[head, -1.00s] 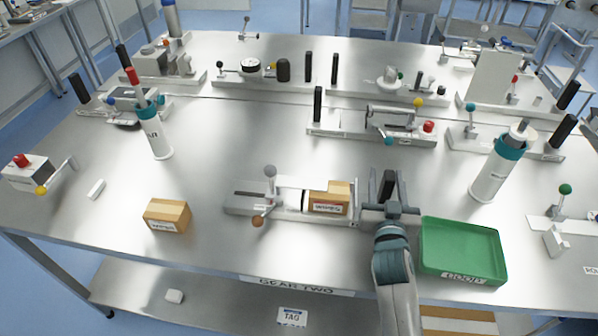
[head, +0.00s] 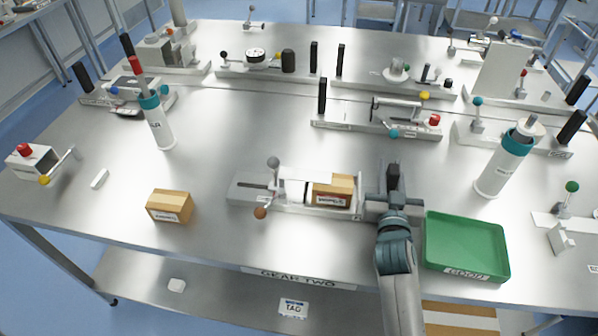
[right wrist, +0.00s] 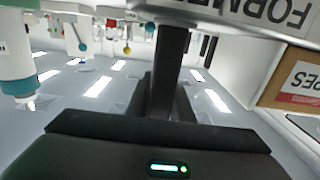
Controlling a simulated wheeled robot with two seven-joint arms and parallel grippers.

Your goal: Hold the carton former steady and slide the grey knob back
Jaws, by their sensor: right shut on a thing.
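The carton former (head: 240,190) is a low metal fixture near the front middle of the table in the head view. Its grey knob (head: 273,162) stands upright on a short post toward its left end, and a brown knob (head: 260,212) sticks out at its front. A brown carton (head: 333,191) sits in its right half. My right gripper (head: 393,185) is at the fixture's right end, shut on the carton former; its fingers partly hide the grip. The right wrist view shows the former's labelled edge (right wrist: 270,12) close above the fingers. My left gripper is not in view.
A green tray (head: 432,262) lies just right of my right arm. Another carton (head: 170,206) and a small white block (head: 100,179) lie to the left. A white bottle (head: 492,178) stands at right. Other fixtures line the back. The table left of the former is mostly clear.

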